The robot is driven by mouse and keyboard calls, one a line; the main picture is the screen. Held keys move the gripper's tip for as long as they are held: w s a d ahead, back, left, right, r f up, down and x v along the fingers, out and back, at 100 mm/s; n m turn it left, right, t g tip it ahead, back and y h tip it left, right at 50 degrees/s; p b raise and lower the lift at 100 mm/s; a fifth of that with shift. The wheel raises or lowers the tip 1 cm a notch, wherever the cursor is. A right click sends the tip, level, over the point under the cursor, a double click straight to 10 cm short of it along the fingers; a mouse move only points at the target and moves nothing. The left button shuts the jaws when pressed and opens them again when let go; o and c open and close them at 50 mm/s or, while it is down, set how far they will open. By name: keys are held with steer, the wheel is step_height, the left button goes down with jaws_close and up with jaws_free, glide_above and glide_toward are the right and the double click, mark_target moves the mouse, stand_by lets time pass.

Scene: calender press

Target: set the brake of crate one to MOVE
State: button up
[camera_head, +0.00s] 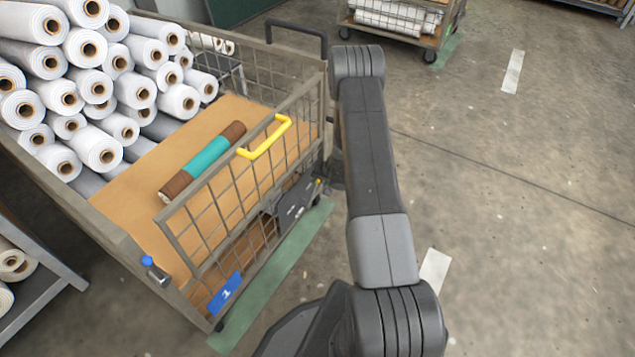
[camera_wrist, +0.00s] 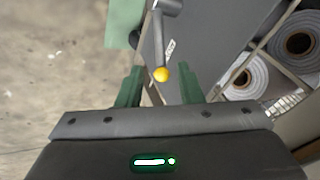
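Crate one (camera_head: 189,209) is a wire-mesh cart with a blue "1" plate (camera_head: 225,293) on its near side. Its dark brake plate (camera_head: 297,203) sits low on the mesh side at the right end. In the wrist view the brake lever (camera_wrist: 159,42) is a grey rod ending in a yellow ball knob (camera_wrist: 161,74). My gripper (camera_wrist: 160,86) is open, with its green fingers on either side of the knob and visible gaps between. The small label beside the lever is too small to read, so I cannot tell the brake setting.
White rolls (camera_head: 100,90) fill the left of the crate, and a brown and teal roll (camera_head: 203,160) lies on its board. A yellow handle (camera_head: 265,138) tops the mesh side. Another cart (camera_head: 400,22) stands at the back. The floor to the right is clear.

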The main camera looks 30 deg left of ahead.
steer(key=p+v, duration=0.3)
steer(key=v, duration=0.6)
steer(key=shift+r, duration=0.25)
steer(key=shift+d+f, duration=0.1)
steer(key=shift+d, duration=0.05)
